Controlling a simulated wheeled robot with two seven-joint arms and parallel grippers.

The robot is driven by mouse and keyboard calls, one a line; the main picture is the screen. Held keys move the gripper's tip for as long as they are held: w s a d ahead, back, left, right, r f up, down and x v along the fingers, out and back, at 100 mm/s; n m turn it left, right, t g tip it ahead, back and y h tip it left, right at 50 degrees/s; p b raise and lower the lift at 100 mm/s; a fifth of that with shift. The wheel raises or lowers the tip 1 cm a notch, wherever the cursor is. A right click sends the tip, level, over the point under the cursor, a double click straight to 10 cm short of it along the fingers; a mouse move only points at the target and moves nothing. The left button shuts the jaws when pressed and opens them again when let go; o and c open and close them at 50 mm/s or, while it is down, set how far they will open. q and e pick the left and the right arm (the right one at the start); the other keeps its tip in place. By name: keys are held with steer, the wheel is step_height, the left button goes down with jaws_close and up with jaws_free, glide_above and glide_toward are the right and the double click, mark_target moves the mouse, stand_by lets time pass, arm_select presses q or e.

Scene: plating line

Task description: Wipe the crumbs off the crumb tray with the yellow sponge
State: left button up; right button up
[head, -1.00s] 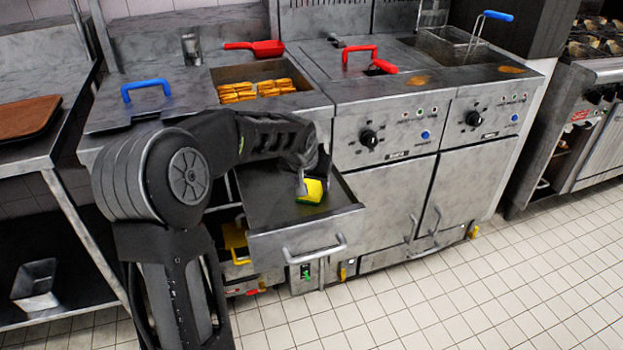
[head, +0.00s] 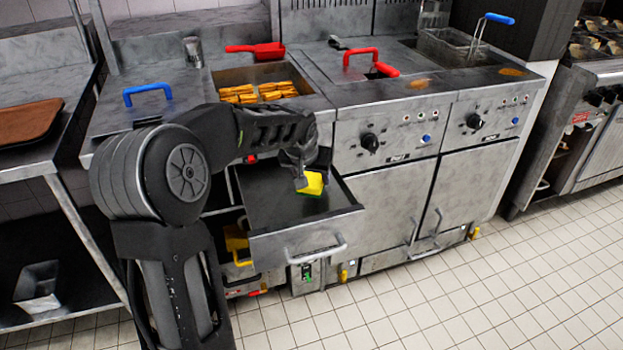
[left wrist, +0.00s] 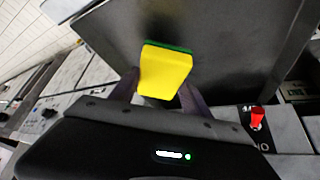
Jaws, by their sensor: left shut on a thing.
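The yellow sponge (head: 313,182) with a green side is held in my left gripper (head: 301,180). In the left wrist view the sponge (left wrist: 166,70) sits between the two fingers, its green edge facing the dark tray surface. The crumb tray (head: 270,207) is a pulled-out metal drawer with a dark floor and a front handle, below the fryer counter. The sponge is over the tray floor; I cannot tell whether it touches. No crumbs can be made out on the visible floor, and my arm hides part of the tray. My right gripper is not in view.
The fryer counter above holds a bin of golden fried food (head: 258,92), a red scoop (head: 262,50) and a lid with a blue handle (head: 147,92). Fryer doors (head: 385,205) stand right of the tray. A steel shelf with a brown tray (head: 28,122) is at left. The tiled floor in front is clear.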

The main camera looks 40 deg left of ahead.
arm_select(q)
steer(key=shift+a+r+p, duration=0.1)
steer(key=shift+r+p, duration=0.45)
steer(key=shift+r, duration=0.3)
steer(key=shift+r+p, duration=1.2)
steer(key=shift+r, duration=0.6)
